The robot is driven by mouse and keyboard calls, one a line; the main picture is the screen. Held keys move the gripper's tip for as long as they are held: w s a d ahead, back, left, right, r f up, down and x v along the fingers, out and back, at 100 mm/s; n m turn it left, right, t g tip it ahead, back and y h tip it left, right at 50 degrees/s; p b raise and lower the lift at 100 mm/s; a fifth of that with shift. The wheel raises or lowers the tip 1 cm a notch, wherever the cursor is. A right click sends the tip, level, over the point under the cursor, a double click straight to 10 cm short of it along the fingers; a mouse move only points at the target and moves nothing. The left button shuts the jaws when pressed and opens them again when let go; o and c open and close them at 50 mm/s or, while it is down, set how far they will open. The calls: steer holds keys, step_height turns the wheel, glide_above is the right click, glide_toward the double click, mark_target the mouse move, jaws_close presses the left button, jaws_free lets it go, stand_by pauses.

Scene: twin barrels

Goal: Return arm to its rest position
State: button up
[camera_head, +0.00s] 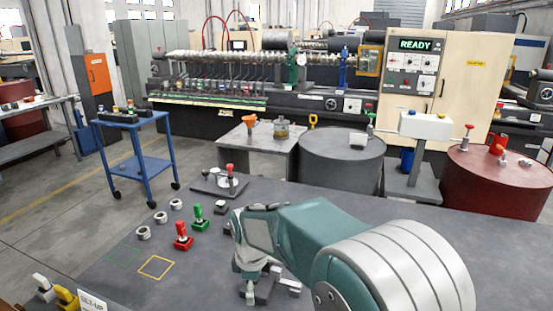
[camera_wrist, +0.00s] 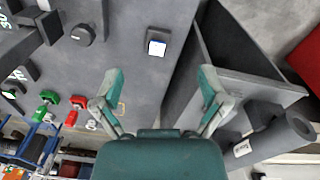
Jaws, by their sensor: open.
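My arm (camera_head: 310,230), teal with white bands, reaches from the lower right over the dark grey table (camera_head: 125,255) in the head view. My gripper (camera_head: 268,290) points down over the table, with its fingers partly hidden among dark parts there. In the wrist view my gripper (camera_wrist: 160,75) has its two teal-and-grey fingers spread wide, and nothing shows between them. The bare table surface (camera_wrist: 125,50) lies beyond the left finger.
Red (camera_head: 183,237) and green (camera_head: 198,217) handled parts stand left of my arm, with rings nearby. A yellow square outline (camera_head: 156,267) marks the table. A grey barrel (camera_head: 340,165) and a red barrel (camera_head: 495,185) stand beyond; a blue cart (camera_head: 140,165) is left.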

steer(key=s+d+r+m+t, duration=0.4)
steer(key=s+d+r+m, duration=0.9)
steer(key=d, duration=0.4)
steer(key=s+d+m+t, duration=0.1)
steer(key=s+d+m, duration=0.3)
steer(key=s, duration=0.4)
steer(key=shift+s, duration=0.25)
steer(key=shift+a+f, duration=0.1)
